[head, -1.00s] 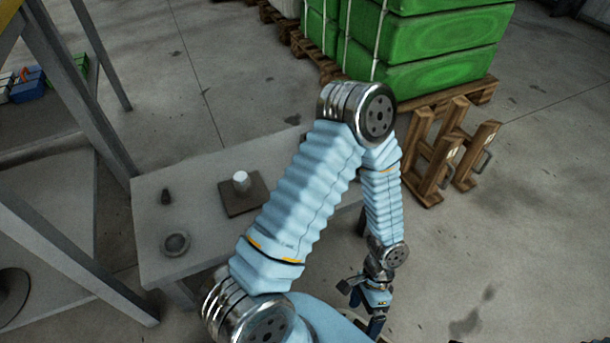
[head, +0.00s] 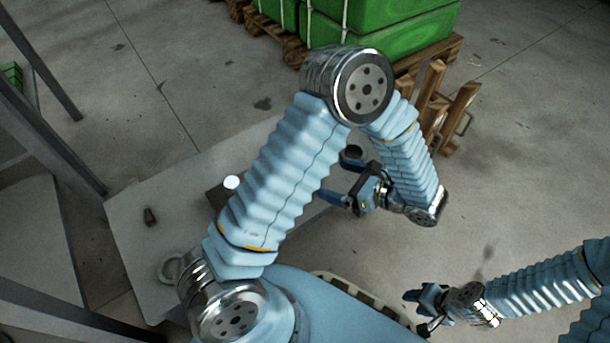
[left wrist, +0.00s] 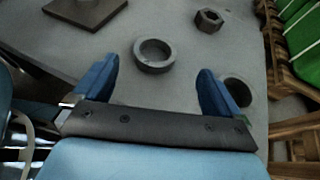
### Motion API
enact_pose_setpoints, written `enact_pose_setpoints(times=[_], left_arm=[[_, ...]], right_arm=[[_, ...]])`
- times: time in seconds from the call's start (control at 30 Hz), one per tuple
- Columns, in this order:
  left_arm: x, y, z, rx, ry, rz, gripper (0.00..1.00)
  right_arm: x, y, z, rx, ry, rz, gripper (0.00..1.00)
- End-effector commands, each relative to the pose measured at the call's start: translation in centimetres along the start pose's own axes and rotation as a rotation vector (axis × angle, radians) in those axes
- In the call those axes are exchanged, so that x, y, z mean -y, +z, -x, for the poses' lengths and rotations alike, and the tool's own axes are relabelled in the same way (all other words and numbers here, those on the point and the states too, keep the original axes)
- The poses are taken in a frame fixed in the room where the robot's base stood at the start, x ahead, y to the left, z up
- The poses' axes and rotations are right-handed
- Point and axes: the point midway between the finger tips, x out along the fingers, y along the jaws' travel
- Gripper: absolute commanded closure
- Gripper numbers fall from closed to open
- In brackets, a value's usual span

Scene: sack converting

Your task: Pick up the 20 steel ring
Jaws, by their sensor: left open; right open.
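A dark grey steel ring (left wrist: 154,55) lies flat on the grey table in the left wrist view, ahead of and between my left fingers, apart from them. A second dark round piece, apparently a ring (left wrist: 240,91), lies partly behind the right-hand finger. I cannot read any size mark, so I cannot tell which is the 20. My left gripper (head: 336,180) is open and empty over the table's right end; it also shows in the left wrist view (left wrist: 158,88). My right gripper (head: 418,306) is open at lower right, away from the table.
A hex nut (left wrist: 208,20) and a dark plate (left wrist: 88,8) lie on the table (head: 135,270). A white cylinder (head: 231,182), a small dark piece (head: 150,217) and a grey round piece (head: 172,267) stand at left. Green sacks (head: 390,22) on pallets are behind.

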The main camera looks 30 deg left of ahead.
Motion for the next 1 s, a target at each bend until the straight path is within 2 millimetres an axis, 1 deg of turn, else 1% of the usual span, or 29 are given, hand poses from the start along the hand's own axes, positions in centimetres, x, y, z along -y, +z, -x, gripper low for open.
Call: enact_pose_setpoints(times=[0.03,0.1,0.33,0.5,0.6,0.7,0.87,0.9,0.97,1.0], left_arm=[[-0.1,-0.1,-1.2,0.0,0.004,-0.001,0.02],[0.0,-0.1,-2.3,-0.001,0.003,0.0,0.02],[-0.2,-0.2,-4.4,-0.001,0.004,-0.001,0.02],[-0.6,-0.6,-7.2,-0.002,0.005,0.0,0.02],[-0.6,-0.5,-8.3,-0.003,0.002,0.0,0.02],[-0.6,-0.4,-8.7,-0.002,0.0,0.0,0.02],[-0.5,-0.3,-8.7,-0.002,0.0,0.0,0.02],[-0.5,-0.3,-8.7,-0.002,0.0,0.0,0.05],[-0.5,-0.4,-8.7,-0.002,0.0,0.0,0.14],[-0.5,-0.4,-8.7,-0.002,0.0,0.0,0.2]], right_arm=[[-0.1,0.0,-0.3,-0.001,0.0,0.0,0.57],[-0.1,0.0,-0.4,-0.001,0.0,0.0,0.57],[-0.3,0.0,-0.8,-0.002,0.0,0.0,0.57],[-0.5,-0.1,-1.5,-0.004,0.0,0.0,0.57],[-0.6,-0.1,-1.6,-0.004,0.0,0.0,0.57],[-0.6,-0.1,-1.6,-0.005,0.0,0.0,0.57],[-0.6,-0.1,-1.5,-0.005,0.0,0.0,0.57],[-0.6,-0.1,-1.5,-0.005,0.0,0.0,0.57],[-0.6,-0.1,-1.5,-0.005,0.0,0.0,0.57],[-0.6,-0.1,-1.5,-0.005,0.0,0.0,0.57]])
